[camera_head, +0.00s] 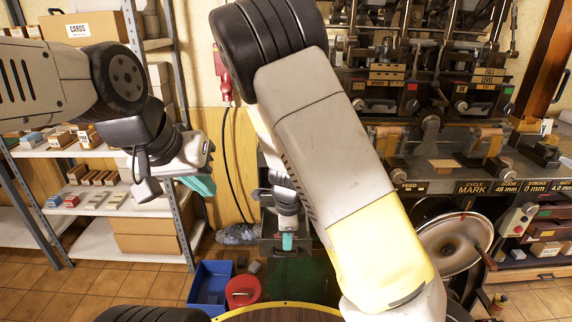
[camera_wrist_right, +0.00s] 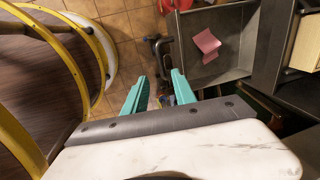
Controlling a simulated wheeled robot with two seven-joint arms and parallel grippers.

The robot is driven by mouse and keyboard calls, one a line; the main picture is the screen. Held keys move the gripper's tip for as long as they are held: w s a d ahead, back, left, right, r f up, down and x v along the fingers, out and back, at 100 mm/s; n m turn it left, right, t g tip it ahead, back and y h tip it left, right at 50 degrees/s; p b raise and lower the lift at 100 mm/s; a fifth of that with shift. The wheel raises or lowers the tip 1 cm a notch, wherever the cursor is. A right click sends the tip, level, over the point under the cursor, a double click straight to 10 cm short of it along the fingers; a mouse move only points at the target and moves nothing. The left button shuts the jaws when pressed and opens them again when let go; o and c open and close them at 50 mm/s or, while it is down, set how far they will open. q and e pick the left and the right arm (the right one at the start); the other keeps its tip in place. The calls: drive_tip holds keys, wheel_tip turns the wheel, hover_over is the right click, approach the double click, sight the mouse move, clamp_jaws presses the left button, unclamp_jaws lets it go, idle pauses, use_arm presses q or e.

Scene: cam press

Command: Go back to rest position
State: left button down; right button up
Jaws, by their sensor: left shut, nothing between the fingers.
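My left gripper (camera_head: 200,185), with teal fingers, is at the left in the head view, in front of the shelves. Its fingers are shut with nothing visible in them. My right arm crosses the middle of the head view, bent high. My right gripper (camera_head: 287,241) hangs low behind its forearm, partly hidden. In the right wrist view, my right gripper (camera_wrist_right: 160,76) has its two teal fingers apart, with nothing held between them. The press (camera_head: 440,165) stands at the right, partly hidden by the right arm.
A shelf unit (camera_head: 120,213) with boxes stands at the left. A blue bin (camera_head: 210,283) and a red bucket (camera_head: 243,291) are on the floor. In the right wrist view, a grey tray (camera_wrist_right: 232,66) holds a pink piece (camera_wrist_right: 206,41). A yellow hoop (camera_wrist_right: 92,48) is at the left there.

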drive_tip(key=s+d+r+n+y, duration=0.25)
drive_tip(key=r+n, duration=0.25)
drive_tip(key=r, duration=0.4)
drive_tip(key=s+d+r+n+y, duration=0.15)
drive_tip(key=s+r+n, duration=0.25)
drive_tip(key=r, duration=0.6)
drive_tip(key=s+d+r+n+t+h, duration=0.2)
drive_tip(key=s+d+r+n+t, duration=0.2)
drive_tip(key=s+d+r+n, duration=0.5)
drive_tip(key=shift+s+d+r, duration=0.4)
drive_tip(key=shift+s+r, duration=0.15)
drive_tip(key=shift+s, duration=0.25)
